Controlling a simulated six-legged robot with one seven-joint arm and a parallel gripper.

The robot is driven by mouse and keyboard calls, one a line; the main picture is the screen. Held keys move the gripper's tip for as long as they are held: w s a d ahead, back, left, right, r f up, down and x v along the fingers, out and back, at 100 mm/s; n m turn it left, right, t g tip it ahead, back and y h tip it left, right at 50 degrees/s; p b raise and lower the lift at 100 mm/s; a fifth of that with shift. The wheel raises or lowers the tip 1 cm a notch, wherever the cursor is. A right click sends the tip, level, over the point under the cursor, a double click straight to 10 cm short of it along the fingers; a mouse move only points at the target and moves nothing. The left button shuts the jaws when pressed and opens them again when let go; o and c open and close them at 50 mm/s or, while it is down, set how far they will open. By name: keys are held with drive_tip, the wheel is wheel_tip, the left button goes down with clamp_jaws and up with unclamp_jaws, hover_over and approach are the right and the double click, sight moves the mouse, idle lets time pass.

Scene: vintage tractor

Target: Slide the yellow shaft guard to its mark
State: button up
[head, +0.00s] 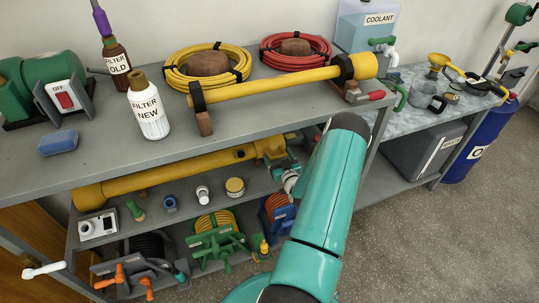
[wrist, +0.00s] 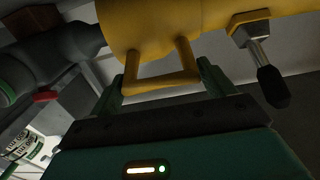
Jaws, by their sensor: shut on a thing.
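The yellow shaft guard (head: 190,174) is a long yellow tube lying along the lower shelf under the bench top. Its right end is wider and sits by my gripper (head: 289,172). In the wrist view the guard (wrist: 150,30) fills the top, with a U-shaped yellow handle (wrist: 163,85) hanging from it. My gripper (wrist: 165,88) is shut on this handle, one green finger at each side. A dark shaft part (wrist: 65,40) enters the guard's left end in the wrist view. I cannot make out the mark in either view.
A lever with a black knob (wrist: 272,87) hangs right of the handle. Above, the bench top (head: 65,180) carries another yellow shaft (head: 270,84), bottles and hose coils. Small items, including a cream-lidded jar (head: 235,187), stand below the guard. Open floor (head: 430,240) lies right.

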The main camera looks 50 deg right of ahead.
drive_tip(key=s+d, duration=0.4)
drive_tip(key=d, duration=0.3)
drive_tip(key=shift+s+d, duration=0.3)
drive_tip(key=shift+d, duration=0.1)
drive_tip(key=o, duration=0.9)
idle(0.8)
drive_tip(key=v, duration=1.4)
